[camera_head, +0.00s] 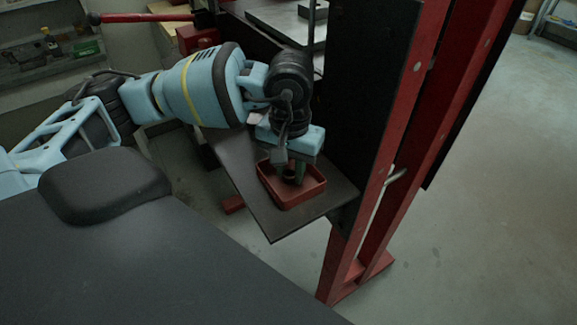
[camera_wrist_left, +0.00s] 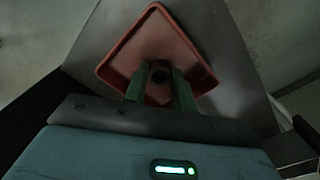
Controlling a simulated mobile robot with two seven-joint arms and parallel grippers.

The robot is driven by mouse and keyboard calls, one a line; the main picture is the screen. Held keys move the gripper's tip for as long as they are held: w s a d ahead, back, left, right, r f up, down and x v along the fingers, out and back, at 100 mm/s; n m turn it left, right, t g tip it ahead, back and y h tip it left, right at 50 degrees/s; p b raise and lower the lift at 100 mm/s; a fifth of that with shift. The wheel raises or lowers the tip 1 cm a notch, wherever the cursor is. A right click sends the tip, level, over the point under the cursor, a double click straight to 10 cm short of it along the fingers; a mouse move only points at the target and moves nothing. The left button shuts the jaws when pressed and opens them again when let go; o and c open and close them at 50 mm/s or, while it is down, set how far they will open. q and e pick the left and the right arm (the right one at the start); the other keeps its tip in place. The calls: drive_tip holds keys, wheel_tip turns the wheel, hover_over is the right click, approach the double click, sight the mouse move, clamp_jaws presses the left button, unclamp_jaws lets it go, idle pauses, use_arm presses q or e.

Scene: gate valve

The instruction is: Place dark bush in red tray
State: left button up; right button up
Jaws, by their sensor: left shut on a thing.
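The red tray (camera_head: 314,190) lies on a dark shelf at the middle of the head view. It also shows in the left wrist view (camera_wrist_left: 150,24), beyond my fingers. My left gripper (camera_head: 293,176) points down over the tray. In the left wrist view its two green fingers (camera_wrist_left: 161,82) are shut on the dark bush (camera_wrist_left: 161,75), a small round piece with a hole. The bush is over or inside the tray; I cannot tell whether it touches the floor of the tray. My right gripper is in neither view.
The dark shelf (camera_head: 270,222) has bare room in front of the tray. A dark upright panel (camera_head: 370,90) and red posts (camera_head: 408,100) stand close on the right. A red bar (camera_head: 145,17) shows at the back left.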

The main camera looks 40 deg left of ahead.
sight(290, 174)
use_arm(q)
drive_tip(key=shift+f, duration=0.2)
drive_tip(key=o, duration=1)
drive_tip(key=shift+r, duration=0.1)
wheel_tip(290, 174, up, 12)
drive_tip(key=shift+r, duration=0.1)
